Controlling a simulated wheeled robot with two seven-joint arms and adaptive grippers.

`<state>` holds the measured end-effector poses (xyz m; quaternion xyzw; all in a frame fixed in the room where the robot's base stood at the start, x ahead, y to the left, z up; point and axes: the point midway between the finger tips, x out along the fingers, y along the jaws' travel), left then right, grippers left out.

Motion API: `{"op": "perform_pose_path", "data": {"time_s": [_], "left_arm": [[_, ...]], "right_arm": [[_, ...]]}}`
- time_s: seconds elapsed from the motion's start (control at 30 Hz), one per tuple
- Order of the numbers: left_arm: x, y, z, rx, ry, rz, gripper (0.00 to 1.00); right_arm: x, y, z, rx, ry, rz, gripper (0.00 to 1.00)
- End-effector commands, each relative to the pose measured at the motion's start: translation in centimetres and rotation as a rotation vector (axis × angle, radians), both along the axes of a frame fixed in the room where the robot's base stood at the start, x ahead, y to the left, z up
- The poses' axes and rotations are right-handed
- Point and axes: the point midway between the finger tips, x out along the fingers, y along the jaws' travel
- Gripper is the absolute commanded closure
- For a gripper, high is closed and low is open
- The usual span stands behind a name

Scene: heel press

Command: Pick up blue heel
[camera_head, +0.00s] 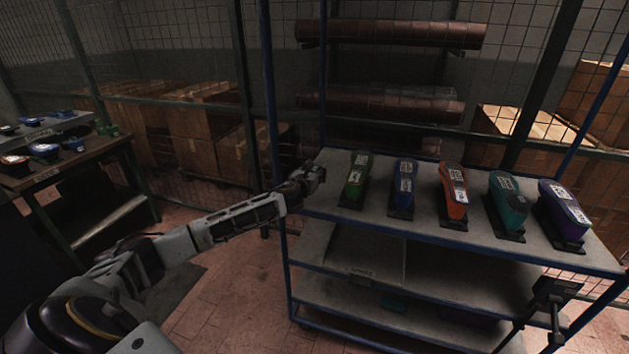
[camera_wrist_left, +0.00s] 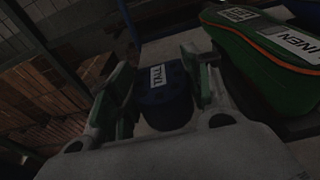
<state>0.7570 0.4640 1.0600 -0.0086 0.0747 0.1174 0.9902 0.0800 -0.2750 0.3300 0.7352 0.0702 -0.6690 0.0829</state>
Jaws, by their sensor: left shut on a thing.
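My left gripper (camera_head: 312,176) is at the left end of the cart's top shelf, beside the green shoe form. In the left wrist view its fingers (camera_wrist_left: 160,85) are shut on a dark blue heel (camera_wrist_left: 168,105) with a white "TALL" label. The heel sits between the two fingers, and its lower part is hidden by the gripper. In the head view I cannot make out the heel at the gripper.
The top shelf (camera_head: 330,208) holds a row of shoe forms: green (camera_head: 354,182), blue (camera_head: 403,190), orange (camera_head: 453,196), teal (camera_head: 510,207) and purple (camera_head: 563,216). The green form (camera_wrist_left: 265,50) is close right of the gripper. A table (camera_head: 75,158) with small colored pieces stands left.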

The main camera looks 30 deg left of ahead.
Motion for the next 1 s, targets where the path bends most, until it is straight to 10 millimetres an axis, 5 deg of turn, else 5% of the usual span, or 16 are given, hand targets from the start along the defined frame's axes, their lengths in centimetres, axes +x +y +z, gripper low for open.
{"op": "perform_pose_path", "data": {"time_s": [0.23, 1.0], "left_arm": [[0.0, 0.0, 2.3, 0.001, -0.003, 0.0, 0.77], [0.0, 0.0, 2.9, -0.001, -0.001, 0.0, 0.77]], "right_arm": [[0.0, 0.9, 0.2, 0.01, 0.001, -0.001, 0.26], [-0.1, -0.6, 0.6, -0.006, 0.001, 0.002, 0.26]]}}
